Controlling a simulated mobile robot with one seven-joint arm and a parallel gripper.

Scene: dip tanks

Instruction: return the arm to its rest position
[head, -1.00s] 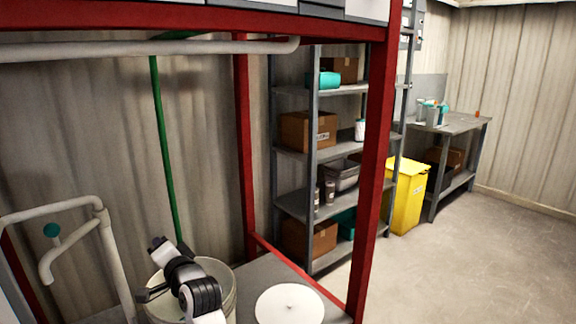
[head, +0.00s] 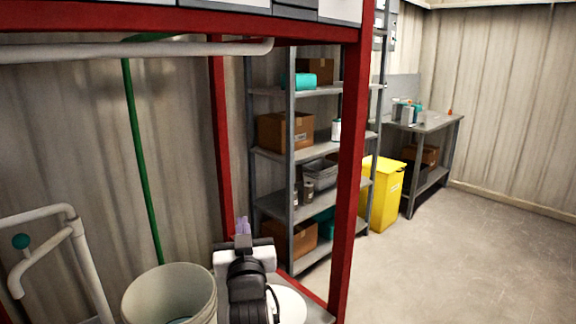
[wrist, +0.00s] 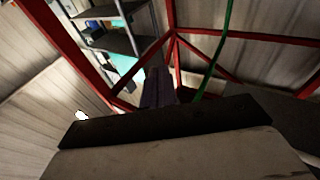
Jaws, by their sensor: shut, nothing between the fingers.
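My arm stands raised in the lower middle of the head view, right of the white bucket. My gripper (head: 243,226) is at its upper end, with pale purple fingers close together and nothing visible between them. In the wrist view, the fingers (wrist: 158,88) show as a dark purple shape past the dark edge of my wrist. The gripper is clear of the bucket and appears in front of the red frame and shelf. I cannot tell its exact distance from them.
The open white bucket (head: 172,293) stands left of my arm. A white disc (head: 291,304) lies partly hidden behind it. A red post (head: 350,170) rises to the right. A green hose (head: 140,165), grey shelf (head: 272,154), yellow bin (head: 381,194) and workbench (head: 435,126) also show. The right floor is clear.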

